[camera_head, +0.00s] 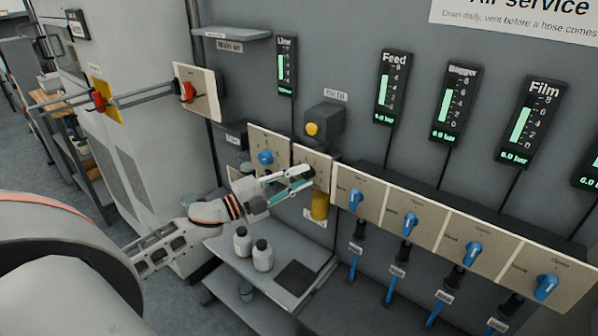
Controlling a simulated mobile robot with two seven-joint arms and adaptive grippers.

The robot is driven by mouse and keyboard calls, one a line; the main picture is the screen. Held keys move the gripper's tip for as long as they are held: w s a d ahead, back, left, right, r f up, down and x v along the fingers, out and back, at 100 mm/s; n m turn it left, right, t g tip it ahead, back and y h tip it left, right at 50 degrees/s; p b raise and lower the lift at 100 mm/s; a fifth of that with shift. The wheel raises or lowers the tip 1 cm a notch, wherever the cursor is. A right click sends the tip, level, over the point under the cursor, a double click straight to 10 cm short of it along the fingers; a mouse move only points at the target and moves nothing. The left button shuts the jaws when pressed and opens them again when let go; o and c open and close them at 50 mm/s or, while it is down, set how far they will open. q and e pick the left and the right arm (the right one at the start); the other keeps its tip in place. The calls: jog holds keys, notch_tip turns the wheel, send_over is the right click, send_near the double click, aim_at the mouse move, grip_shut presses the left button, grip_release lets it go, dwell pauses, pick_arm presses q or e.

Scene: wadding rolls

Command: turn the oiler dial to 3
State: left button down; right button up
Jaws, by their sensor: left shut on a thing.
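My left gripper (306,178) reaches in from the lower left to a beige dial plate (318,160) on the grey wall panel. Its fingers are closed at the front of this plate, on what looks like the oiler dial. The dial itself is hidden behind the fingers, so its setting cannot be read. A yellow bowl (320,206) hangs just below the plate. My right gripper is not in view.
A similar plate with a blue knob (265,157) is just left. Several blue-handled valves (410,223) line the right. A yellow button (312,129) sits above. Gauges (393,87) hang higher.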

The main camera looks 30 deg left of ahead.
pick_arm(q)
jog(key=shift+r+m+p, duration=0.3)
jog(key=shift+m+p, duration=0.45)
jog(key=shift+m, duration=0.25)
jog(key=shift+m+g+p, duration=0.35)
jog(key=shift+m+g, duration=0.15)
jog(key=shift+m+g+y+p, duration=0.3)
jog(key=shift+m+g+p, duration=0.15)
jog(key=shift+m, duration=1.05)
jog(key=shift+m+g+y, duration=0.45)
jog(key=shift+m+y, duration=0.15)
jog(key=shift+m, duration=0.4)
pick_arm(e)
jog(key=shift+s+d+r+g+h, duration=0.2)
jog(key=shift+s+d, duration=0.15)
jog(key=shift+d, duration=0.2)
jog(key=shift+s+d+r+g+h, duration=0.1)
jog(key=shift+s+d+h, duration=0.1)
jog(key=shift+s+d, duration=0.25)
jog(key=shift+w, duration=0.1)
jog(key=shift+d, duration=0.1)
pick_arm(q)
jog(key=c, duration=1.8)
grip_release()
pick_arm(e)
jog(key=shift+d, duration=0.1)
